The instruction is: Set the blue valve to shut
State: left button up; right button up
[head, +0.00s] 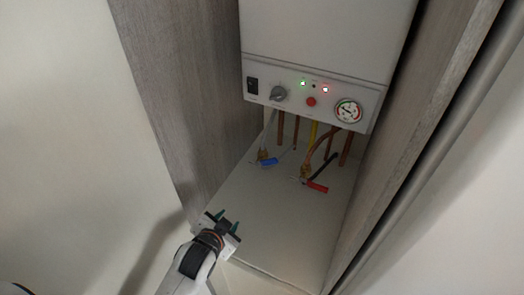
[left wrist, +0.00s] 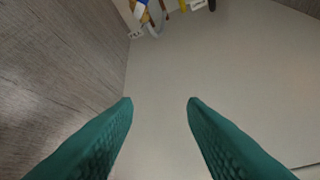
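The blue valve handle (head: 268,162) sits on a brass fitting below the boiler, near the left wall of the cupboard. Its lever points to the right in the head view. My left gripper (head: 226,221) is open and empty at the front left of the cupboard floor, short of the valve. Its teal fingers (left wrist: 160,102) are apart with bare panel between them. My right gripper is not in view.
A red-handled valve (head: 316,186) stands right of the blue one, with a black hose behind it. Copper and yellow pipes rise to the white boiler (head: 318,95). Wood-grain walls (head: 190,90) enclose the cupboard. The pale floor panel (head: 275,225) is clear in front.

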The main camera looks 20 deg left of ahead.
pick_arm(q)
jog(key=w+d+m+t, duration=0.1)
jog(key=w+m+t, duration=0.1)
jog(key=w, duration=0.3)
jog(key=m+t+h, duration=0.4)
jog(key=m+t, duration=0.1)
send_near(271, 162)
jog(key=b+x, duration=0.5)
jog(key=x, duration=0.6)
jog(key=shift+f, duration=0.2)
jog(key=shift+w+d+r, duration=0.2)
jog(key=shift+w, duration=0.45)
jog(key=shift+c, duration=0.6)
grip_shut()
